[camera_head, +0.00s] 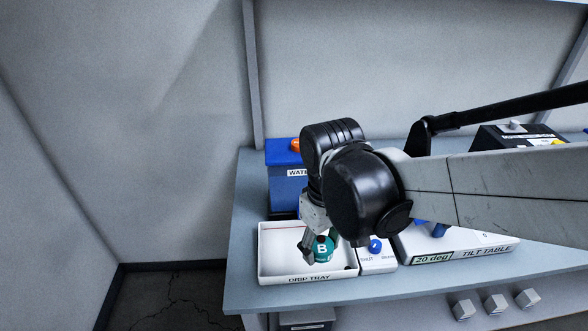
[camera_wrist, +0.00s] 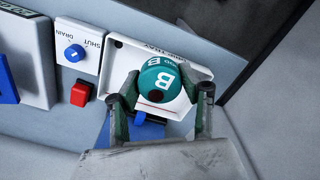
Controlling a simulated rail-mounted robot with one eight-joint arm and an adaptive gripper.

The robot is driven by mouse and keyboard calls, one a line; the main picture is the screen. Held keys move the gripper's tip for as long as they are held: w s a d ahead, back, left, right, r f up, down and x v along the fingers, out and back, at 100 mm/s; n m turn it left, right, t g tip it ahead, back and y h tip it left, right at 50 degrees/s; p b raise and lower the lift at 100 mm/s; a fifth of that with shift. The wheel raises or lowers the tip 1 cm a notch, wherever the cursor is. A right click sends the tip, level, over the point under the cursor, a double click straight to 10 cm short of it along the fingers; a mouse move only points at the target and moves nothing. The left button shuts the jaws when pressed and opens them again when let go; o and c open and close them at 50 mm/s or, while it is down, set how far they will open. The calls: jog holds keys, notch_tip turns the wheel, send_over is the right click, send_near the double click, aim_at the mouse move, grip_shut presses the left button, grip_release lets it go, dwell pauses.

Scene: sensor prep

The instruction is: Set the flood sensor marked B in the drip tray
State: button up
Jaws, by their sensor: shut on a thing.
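The flood sensor marked B (camera_head: 323,248) is a teal, round-topped piece with a white letter B. It also shows in the wrist view (camera_wrist: 160,77). My gripper (camera_head: 312,246) is shut on it, with a finger on either side in the wrist view (camera_wrist: 161,100). The drip tray (camera_head: 280,277) is a white, shallow, open box with a label on its front wall. In the wrist view the tray (camera_wrist: 118,45) lies behind the sensor. The sensor is over the tray's right part in the head view. I cannot tell whether it touches the tray floor.
A white drain box with a blue knob (camera_head: 375,246) stands right of the tray. A red button (camera_wrist: 80,93) is near it. The tilt table (camera_head: 470,249) is farther right. A blue water container (camera_head: 287,188) stands behind the tray. The bench's left edge is close to the tray.

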jog(key=shift+s+a+f, duration=0.1)
jog(key=shift+s+f, duration=0.55)
jog(key=shift+s, duration=0.3)
jog(key=w+f, duration=0.2)
jog(key=w, duration=0.1)
jog(key=w+a+f, duration=0.1)
jog(key=w+f, duration=0.1)
jog(key=w, duration=0.2)
jog(key=w+f+b, duration=0.1)
jog(key=w+f, duration=0.2)
jog(key=w, duration=0.1)
jog(key=shift+w+a, duration=0.1)
jog(key=shift+a, duration=0.25)
jog(key=shift+f, duration=1.95)
jog(key=shift+b, duration=0.3)
jog(key=shift+f, duration=0.2)
jog(key=o, duration=1.3)
jog(key=shift+r, duration=0.1)
